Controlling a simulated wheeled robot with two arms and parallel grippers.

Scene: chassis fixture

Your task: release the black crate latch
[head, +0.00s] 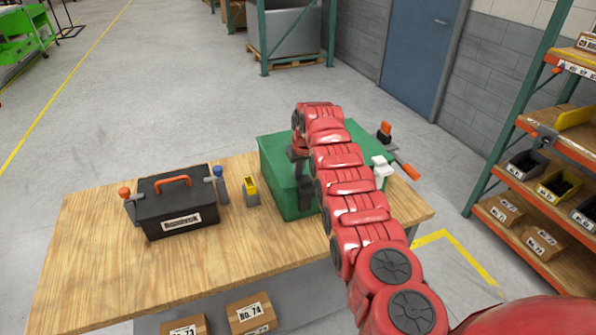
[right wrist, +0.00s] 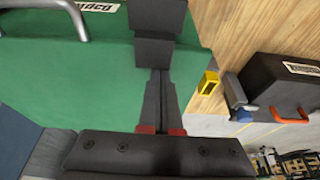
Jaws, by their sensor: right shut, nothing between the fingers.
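The black crate (head: 178,212), with an orange handle (head: 173,181), stands on the left part of the table. An orange-tipped latch (head: 125,193) is at its left side and a blue-tipped latch (head: 218,174) at its right. My right gripper (head: 299,172) is at the green crate (head: 279,178), well right of the black crate. In the right wrist view its fingers (right wrist: 157,78) are shut and empty. A black blocky part (right wrist: 158,48) lies just past the fingertips; I cannot tell what it belongs to or whether they touch. My left gripper is out of view.
A small yellow block (head: 251,188) stands between the crates. At the green crate's far right are an orange-tipped black piece (head: 385,130) and a red handle (head: 407,171). My right arm hides much of that crate. The table's front left (head: 110,265) is clear; shelves (head: 545,130) stand right.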

